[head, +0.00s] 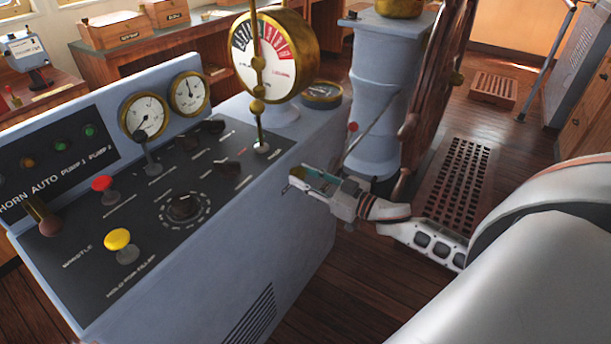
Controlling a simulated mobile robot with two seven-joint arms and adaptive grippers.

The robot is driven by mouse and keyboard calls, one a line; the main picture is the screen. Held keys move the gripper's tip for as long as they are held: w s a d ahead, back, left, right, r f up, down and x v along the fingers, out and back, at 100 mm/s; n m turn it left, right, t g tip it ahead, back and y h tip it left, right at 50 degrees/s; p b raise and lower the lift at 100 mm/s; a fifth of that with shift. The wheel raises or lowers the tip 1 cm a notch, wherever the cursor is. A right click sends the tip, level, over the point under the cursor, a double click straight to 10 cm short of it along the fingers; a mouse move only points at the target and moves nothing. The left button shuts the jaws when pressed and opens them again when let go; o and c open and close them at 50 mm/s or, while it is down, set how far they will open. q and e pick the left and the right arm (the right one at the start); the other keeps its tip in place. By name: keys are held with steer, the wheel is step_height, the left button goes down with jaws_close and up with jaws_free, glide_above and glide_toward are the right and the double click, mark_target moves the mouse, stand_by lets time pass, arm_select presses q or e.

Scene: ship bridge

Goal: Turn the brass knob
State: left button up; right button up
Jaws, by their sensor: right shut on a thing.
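My right gripper (304,182) reaches in from the right and points left, at the upper right side of the blue-grey console (268,232). Its fingers are shut on a small brass-coloured piece (297,173) at their tips, which I take for the brass knob. The fingers hide most of it, so its shape and how far it is turned cannot be seen. My left gripper is out of view.
A brass-rimmed telegraph dial (272,55) with a long lever stands on the console. Red (104,186) and yellow (117,239) push buttons sit on its sloped panel. A grey pedestal (388,90) and a wooden wheel (432,85) stand behind my right gripper.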

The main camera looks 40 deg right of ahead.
steer(key=n, duration=0.3)
steer(key=shift+n+p, duration=0.3)
steer(key=shift+n, duration=0.1)
steer(key=n, duration=0.4)
steer(key=shift+n, duration=1.1)
steer(key=o, duration=1.1)
steer(key=shift+s, duration=0.1)
steer(key=v, duration=1.1)
steer(key=shift+s+d+f, duration=0.15)
steer(key=shift+s+d, duration=0.05)
steer(key=shift+s, duration=0.15)
